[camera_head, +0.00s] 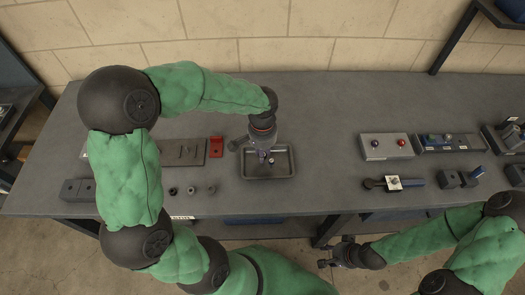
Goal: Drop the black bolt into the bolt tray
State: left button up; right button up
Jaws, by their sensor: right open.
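The bolt tray (284,166) is a dark, shallow rectangular tray on the grey workbench, near the middle of the view. My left gripper (266,156) points down over the tray, with its fingertips above the tray's inside. Small pale and dark details show at its fingertips, too small to tell finger from bolt. I cannot make out the black bolt for sure. My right gripper (328,254) is open and empty, low in front of the bench's front edge.
A red block (216,147) and a dark plate (178,153) lie left of the tray. Several small round parts (191,190) sit at front left. A grey box with knobs (386,146) and a blue-handled tool (412,183) lie to the right. The bench between tray and box is clear.

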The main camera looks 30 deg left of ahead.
pick_arm(q)
jog(key=o, duration=0.4)
jog(key=shift+o, duration=0.2)
notch_tip(320, 180, up, 12)
dwell(0.7)
